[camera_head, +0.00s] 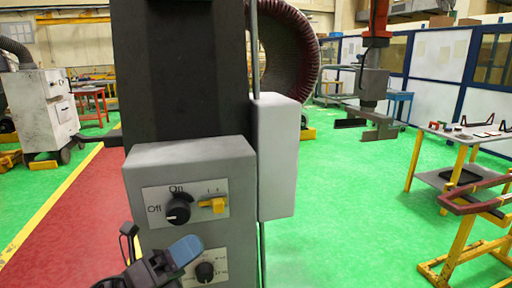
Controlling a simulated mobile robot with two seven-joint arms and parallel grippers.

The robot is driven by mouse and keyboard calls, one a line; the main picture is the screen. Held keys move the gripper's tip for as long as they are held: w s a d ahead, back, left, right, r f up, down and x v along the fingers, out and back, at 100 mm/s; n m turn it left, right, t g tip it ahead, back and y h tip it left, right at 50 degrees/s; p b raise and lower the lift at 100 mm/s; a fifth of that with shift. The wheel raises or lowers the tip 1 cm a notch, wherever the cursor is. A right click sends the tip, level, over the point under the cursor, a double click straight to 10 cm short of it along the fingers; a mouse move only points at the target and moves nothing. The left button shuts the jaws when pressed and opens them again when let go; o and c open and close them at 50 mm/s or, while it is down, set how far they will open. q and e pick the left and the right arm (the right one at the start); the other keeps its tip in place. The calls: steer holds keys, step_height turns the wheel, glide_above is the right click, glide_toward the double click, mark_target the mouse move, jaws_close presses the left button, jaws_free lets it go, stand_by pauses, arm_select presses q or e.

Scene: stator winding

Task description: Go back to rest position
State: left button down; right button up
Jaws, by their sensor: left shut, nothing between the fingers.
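My left gripper (184,251) comes in at the bottom left, with a blue-grey tip and a dark body. It is shut and empty. It is in front of the lower part of a grey control box (240,172) and overlaps its lower panel in the picture; I cannot tell whether it touches. The box has a black On/Off knob (178,211), a yellow switch (214,205) and a lower black knob (205,271). My right gripper is not in view.
A dark column (180,70) rises behind the box, with a ribbed stator ring (298,50) behind it. A grey hanging fork (374,92) is at the upper right. A table (470,132) and a yellow stand (462,235) are at right. Green floor (345,230) between is clear.

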arm_select(q)
steer(key=s+a+f+n+t+y, duration=0.1)
steer(key=a+f+n+t+y, duration=0.3)
steer(key=a+f+n+y, duration=0.65)
steer(key=a+f+n+t+y, duration=0.1)
steer(key=f+n+t+y, duration=0.55)
steer(key=n, duration=0.85)
steer(key=s+a+f+n+g+y, duration=0.2)
steer(key=s+f+n+g, duration=0.2)
steer(key=f, duration=0.5)
steer(key=s+a+f+n+g+y, duration=0.2)
steer(key=s+f+n+g, duration=0.3)
steer(key=s+f+n, duration=0.3)
step_height(320, 180, down, 2)
steer(key=shift+s+a+f, duration=0.25)
steer(key=shift+s+a, duration=0.1)
steer(key=shift+s, duration=0.45)
